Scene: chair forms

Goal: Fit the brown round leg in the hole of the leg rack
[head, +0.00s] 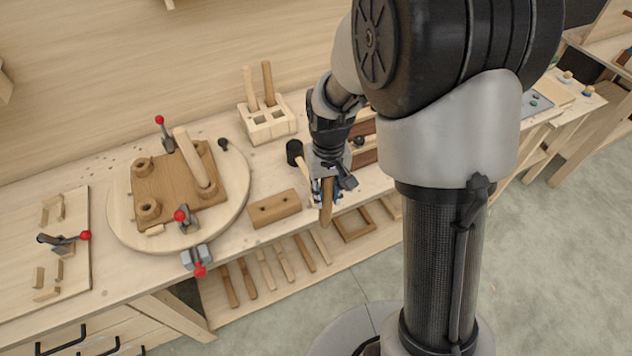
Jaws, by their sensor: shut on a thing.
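My gripper (326,190) points down near the front edge of the workbench, and its jaws are shut on the brown round leg (326,211). The leg hangs roughly upright below the jaws; its upper part is hidden by the gripper. The leg rack (285,130) is a pale wooden block with several openings, up and left of my gripper and apart from it. Two legs stand in its back part, a paler one (251,88) and a browner one (268,82). Its front openings look empty.
A brown block with two dark holes (274,208) lies left of my gripper. A round board (236,180) carries a clamped brown seat (172,180) with red-tipped clamps. A dark mallet head (294,152) is between rack and gripper. Several sticks lie on the lower shelf (262,290).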

